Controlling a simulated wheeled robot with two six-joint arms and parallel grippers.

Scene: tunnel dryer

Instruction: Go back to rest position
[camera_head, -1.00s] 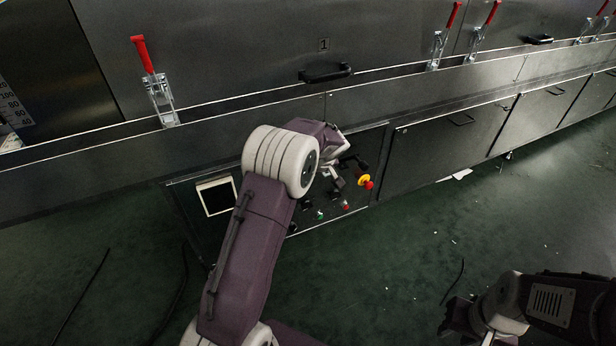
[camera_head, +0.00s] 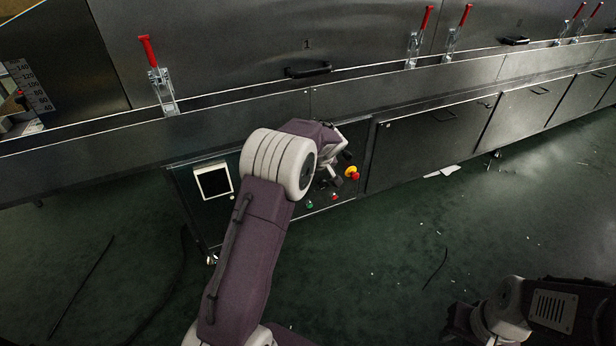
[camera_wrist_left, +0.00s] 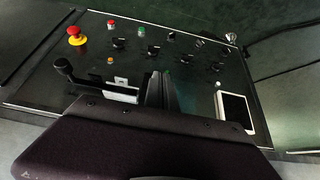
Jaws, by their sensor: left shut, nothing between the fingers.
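My left gripper (camera_head: 338,168) hangs in front of the dryer's control panel (camera_head: 226,212) in the head view, at the end of my bent left arm. It is shut and empty. In the left wrist view its dark body fills the bottom, with the control panel (camera_wrist_left: 190,85) beyond it. The panel carries a red and yellow emergency stop (camera_head: 351,172), which also shows in the left wrist view (camera_wrist_left: 76,36), plus several buttons and knobs and a white-framed screen (camera_head: 213,181). My right gripper (camera_head: 458,322) is low at the right, dark and partly hidden; its jaws cannot be made out.
The long metal dryer (camera_head: 230,110) runs across the view, with red-handled clamps (camera_head: 148,52), a black handle (camera_head: 308,69) and lower doors (camera_head: 430,140). Green floor (camera_head: 380,260) in front is mostly open, with cables (camera_head: 82,285) and paper scraps (camera_head: 442,171).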

